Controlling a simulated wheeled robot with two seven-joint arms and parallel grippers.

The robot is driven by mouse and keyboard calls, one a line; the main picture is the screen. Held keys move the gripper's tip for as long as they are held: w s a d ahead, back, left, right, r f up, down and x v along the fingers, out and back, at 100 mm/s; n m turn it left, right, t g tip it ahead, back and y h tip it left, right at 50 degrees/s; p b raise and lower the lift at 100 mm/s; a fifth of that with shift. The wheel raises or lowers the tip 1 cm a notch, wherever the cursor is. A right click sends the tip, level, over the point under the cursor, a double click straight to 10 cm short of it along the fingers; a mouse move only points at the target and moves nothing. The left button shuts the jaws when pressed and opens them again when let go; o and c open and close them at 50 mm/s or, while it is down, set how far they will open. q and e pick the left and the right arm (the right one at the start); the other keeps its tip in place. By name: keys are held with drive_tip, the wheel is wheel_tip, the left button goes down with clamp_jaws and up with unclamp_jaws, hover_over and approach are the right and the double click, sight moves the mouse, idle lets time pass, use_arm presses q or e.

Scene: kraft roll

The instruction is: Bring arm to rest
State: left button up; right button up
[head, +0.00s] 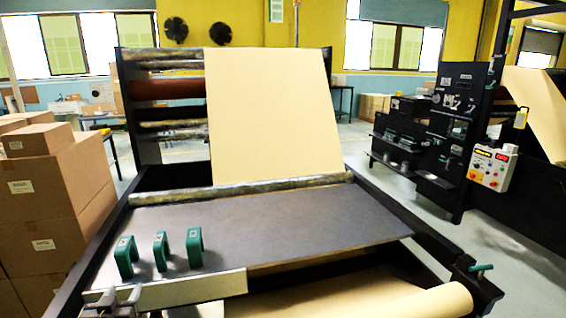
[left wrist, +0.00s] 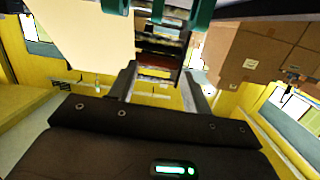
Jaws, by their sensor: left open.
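My left gripper (head: 112,300) shows at the bottom left of the head view as a grey mechanism, open, beside the left end of a pale metal bar (head: 190,292). I see nothing held in it. Behind it, several green handles (head: 161,251) stand upright on the dark table plate (head: 270,222) of the roll machine. Parts of green handles also show at the top edge of the left wrist view (left wrist: 200,12). My right gripper is in neither view.
A kraft paper sheet (head: 270,110) hangs over the rollers, and a kraft roll (head: 390,303) lies at the front. Stacked cardboard boxes (head: 60,190) stand at the left. A control box (head: 491,167) is at the right. The plate's middle and right are clear.

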use_arm(q)
drive_tip(key=s+d+f+m+g+h, duration=0.3)
drive_tip(key=s+d+f+g, duration=0.3)
drive_tip(key=s+d+f, duration=0.6)
drive_tip(key=s+d+f+m+g+h, duration=0.1)
drive_tip(key=s+d+f+g, duration=0.25)
drive_tip(key=s, duration=0.55)
drive_tip(key=s+d+f+m+g+h, duration=0.1)
drive_tip(key=s+d+f+g, duration=0.3)
drive_tip(key=s, duration=0.5)
wheel_tip(320, 180, down, 30)
drive_tip(key=s+b, duration=0.2)
drive_tip(key=b, duration=0.4)
drive_tip(key=s+a+f+b, duration=0.2)
drive_tip(key=s+f+b, duration=0.2)
drive_tip(key=s+f, duration=1.1)
wheel_tip(320, 180, down, 5)
drive_tip(key=shift+s+a+r+g, duration=0.15)
drive_tip(key=shift+s+a+g, duration=0.05)
drive_tip(key=shift+s+g, duration=0.25)
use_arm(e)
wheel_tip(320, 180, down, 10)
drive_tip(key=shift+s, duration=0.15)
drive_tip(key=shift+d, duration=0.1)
